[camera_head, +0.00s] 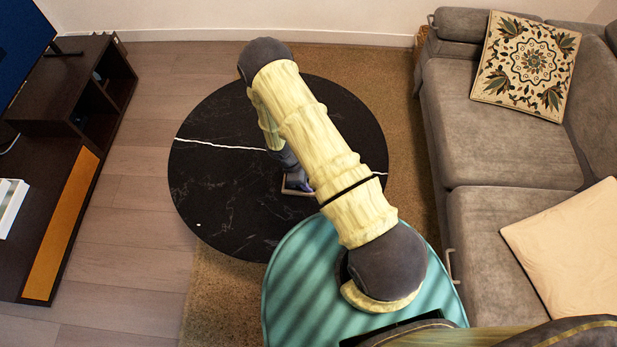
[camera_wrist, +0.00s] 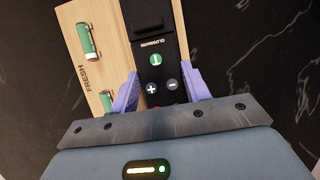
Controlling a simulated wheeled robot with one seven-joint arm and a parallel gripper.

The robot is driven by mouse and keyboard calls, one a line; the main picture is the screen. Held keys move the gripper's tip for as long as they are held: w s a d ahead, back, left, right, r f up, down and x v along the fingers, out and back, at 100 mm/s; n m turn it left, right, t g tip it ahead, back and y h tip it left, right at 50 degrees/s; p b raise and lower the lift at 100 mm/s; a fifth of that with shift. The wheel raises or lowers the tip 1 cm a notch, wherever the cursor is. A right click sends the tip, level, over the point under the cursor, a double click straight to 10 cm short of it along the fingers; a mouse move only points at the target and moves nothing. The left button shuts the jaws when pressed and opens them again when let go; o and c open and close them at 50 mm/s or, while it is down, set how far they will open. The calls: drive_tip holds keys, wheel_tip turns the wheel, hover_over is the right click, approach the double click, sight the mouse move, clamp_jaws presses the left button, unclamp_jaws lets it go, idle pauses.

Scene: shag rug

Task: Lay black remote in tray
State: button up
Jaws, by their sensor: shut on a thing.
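The black remote (camera_wrist: 158,45) shows in the wrist view, with a green round button and plus and minus buttons. My gripper (camera_wrist: 162,88) is shut on it, with one purple finger at each side. A light wooden tray (camera_wrist: 65,32) marked FRESH lies beneath and to the left of the remote. I cannot tell whether the remote touches the tray. In the head view my gripper (camera_head: 296,182) is low over the black round table, mostly hidden by my arm. The remote and most of the tray are hidden there.
Two green battery-like cylinders (camera_wrist: 88,42) lie on the tray's left part. The black marble table (camera_head: 225,190) is largely clear around it. A teal round surface (camera_head: 300,290) is in front, a grey sofa (camera_head: 495,140) at right, and a dark TV cabinet (camera_head: 50,150) at left.

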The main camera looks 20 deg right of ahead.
drive_tip(key=o, duration=1.2)
drive_tip(key=p+v, duration=0.1)
drive_tip(key=v, duration=1.6)
drive_tip(key=shift+r+p, duration=0.3)
drive_tip(key=shift+p, duration=0.05)
drive_tip(key=shift+a, duration=0.1)
